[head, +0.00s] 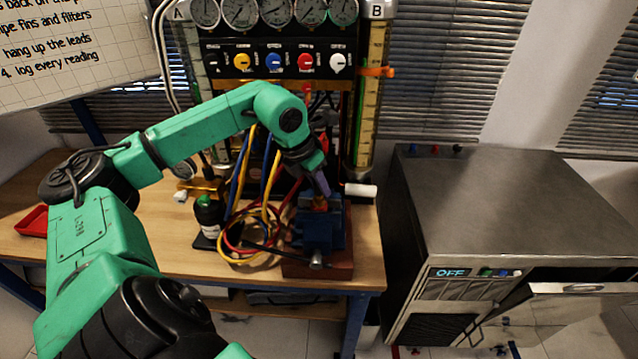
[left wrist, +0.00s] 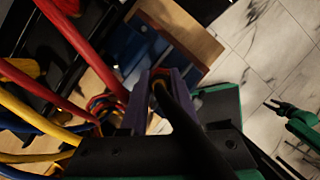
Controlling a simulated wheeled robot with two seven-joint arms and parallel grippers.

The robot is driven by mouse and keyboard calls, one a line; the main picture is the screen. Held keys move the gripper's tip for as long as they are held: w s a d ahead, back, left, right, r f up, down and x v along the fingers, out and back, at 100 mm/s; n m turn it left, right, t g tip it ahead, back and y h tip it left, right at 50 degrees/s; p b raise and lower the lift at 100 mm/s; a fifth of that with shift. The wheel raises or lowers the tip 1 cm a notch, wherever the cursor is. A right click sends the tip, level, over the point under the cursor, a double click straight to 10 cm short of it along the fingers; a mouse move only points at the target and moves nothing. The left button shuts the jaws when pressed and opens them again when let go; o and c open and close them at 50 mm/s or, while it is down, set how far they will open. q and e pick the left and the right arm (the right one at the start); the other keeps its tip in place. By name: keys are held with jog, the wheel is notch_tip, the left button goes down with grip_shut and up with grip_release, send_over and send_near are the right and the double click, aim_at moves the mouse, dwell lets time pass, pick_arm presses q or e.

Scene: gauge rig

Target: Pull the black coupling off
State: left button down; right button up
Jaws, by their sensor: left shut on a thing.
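My left gripper (head: 320,188) reaches down over the blue vise (head: 322,232) on the bench, with its purple fingers at the top of the vise. In the left wrist view the fingers (left wrist: 160,88) are closed around the end of a black hose-like part, the black coupling (left wrist: 178,105). A small orange-brown piece shows at the fingertips. The coupling's far end and its seat are mostly hidden by the fingers. The blue vise also shows in the left wrist view (left wrist: 137,50). My right gripper (left wrist: 283,107) is small at the right of the left wrist view; its jaw state is unclear.
Red, yellow and blue hoses (head: 243,235) loop beside the vise. A dark bottle (head: 208,212) stands left of them. The gauge panel (head: 282,58) with several knobs rises behind. A metal cabinet (head: 500,205) showing OFF stands right of the bench, past a gap.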

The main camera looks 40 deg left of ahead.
pick_arm(q)
jog(key=shift+r, duration=0.2)
jog(key=shift+r+p, duration=2.4)
jog(key=shift+r, duration=0.05)
jog(key=shift+f, duration=0.1)
